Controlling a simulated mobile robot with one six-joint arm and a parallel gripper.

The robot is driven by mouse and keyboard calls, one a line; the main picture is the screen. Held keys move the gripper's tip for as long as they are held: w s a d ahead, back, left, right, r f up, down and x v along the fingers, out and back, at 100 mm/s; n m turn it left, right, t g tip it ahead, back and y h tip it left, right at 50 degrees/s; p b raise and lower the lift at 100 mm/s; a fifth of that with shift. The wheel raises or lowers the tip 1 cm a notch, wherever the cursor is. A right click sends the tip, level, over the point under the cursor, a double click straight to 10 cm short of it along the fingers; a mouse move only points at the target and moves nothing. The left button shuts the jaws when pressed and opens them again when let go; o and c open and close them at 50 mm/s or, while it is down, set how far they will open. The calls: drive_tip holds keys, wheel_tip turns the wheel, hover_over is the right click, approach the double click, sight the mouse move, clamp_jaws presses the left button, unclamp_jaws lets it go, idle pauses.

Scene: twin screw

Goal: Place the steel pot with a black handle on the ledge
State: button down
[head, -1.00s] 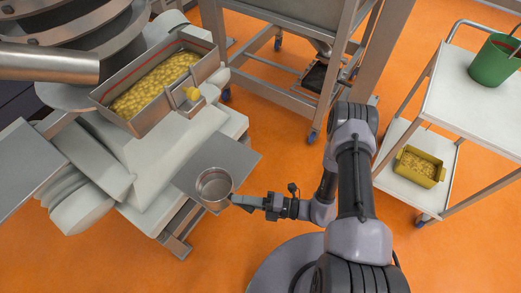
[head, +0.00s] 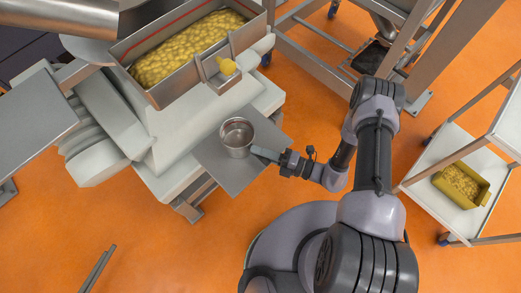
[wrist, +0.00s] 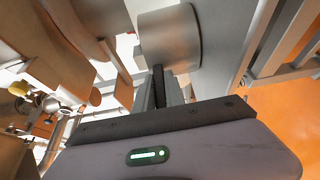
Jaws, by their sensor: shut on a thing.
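The steel pot (head: 237,134) is a small round open pot, and it looks empty in the head view. It is over or on the grey metal ledge (head: 232,175) that juts out from the white machine; I cannot tell whether its base touches. My gripper (head: 268,154) is to the pot's right, shut on its handle, which the fingers mostly hide. In the wrist view the pot (wrist: 170,40) is beyond the gripper fingers (wrist: 165,88), which are shut on the dark handle. The ledge's grey surface (wrist: 225,45) lies beside the pot there.
Orange floor (head: 180,255) is open in front.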

drive_tip(key=shift+a+f, duration=0.1)
drive_tip(key=c, duration=1.4)
unclamp_jaws()
